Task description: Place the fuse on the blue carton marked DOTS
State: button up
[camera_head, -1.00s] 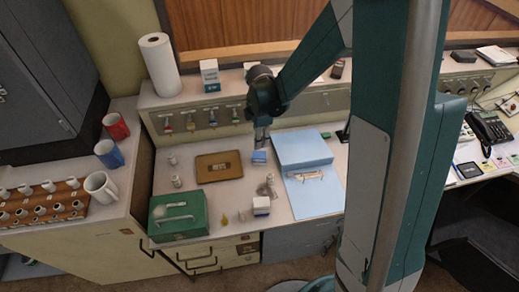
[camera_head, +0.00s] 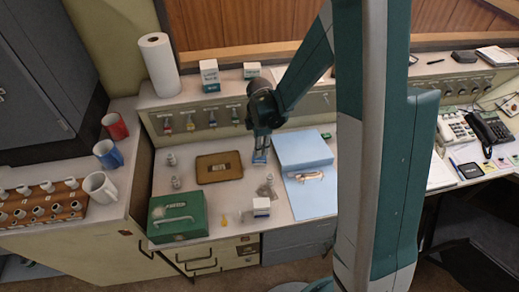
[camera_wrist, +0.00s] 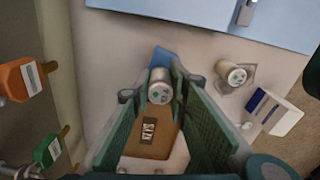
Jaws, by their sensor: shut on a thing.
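My gripper (camera_head: 261,145) points down over the desk, and its fingers also show in the wrist view (camera_wrist: 161,95). It is shut on a pale cylinder with green marks on its end, the fuse (camera_wrist: 160,88). The blue carton (camera_head: 259,157) is right under the gripper in the head view. In the wrist view, part of the blue carton (camera_wrist: 160,57) shows beyond the fuse, the rest hidden by fuse and fingers. I cannot read its marking or tell whether the fuse touches it.
A similar cylinder (camera_wrist: 232,75) and a white-and-blue box (camera_wrist: 270,112) stand nearby. A brown plaque (camera_head: 218,167) lies left, a green case (camera_head: 178,217) front left. A pale blue box (camera_head: 303,150) stands right.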

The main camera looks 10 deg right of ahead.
jog(key=shift+f, duration=0.35)
jog(key=o, duration=0.9)
jog(key=shift+r, duration=0.15)
jog(key=shift+r+p, duration=0.8)
jog(key=shift+r, duration=5.2)
jog(key=shift+s+r, duration=0.1)
jog(key=shift+r, duration=0.05)
jog(key=s+d+r+m+t, duration=0.2)
jog(key=s+r+m, duration=0.3)
jog(key=r, duration=0.2)
jog(key=s+d+r+m+t, duration=0.1)
jog(key=s+d+r+m, duration=0.25)
jog(key=s+r, duration=0.3)
jog(key=s+d+r+m+t, duration=0.1)
jog(key=s+r+m+t, duration=0.1)
jog(key=s+m, duration=0.3)
jog(key=s+d+r+m+t, duration=0.1)
jog(key=s+r+m+t, duration=0.1)
jog(key=s+m, duration=0.4)
jog(key=shift+s+d+r, duration=0.25)
jog(key=shift+s+r, duration=0.5)
jog(key=shift+s, duration=0.05)
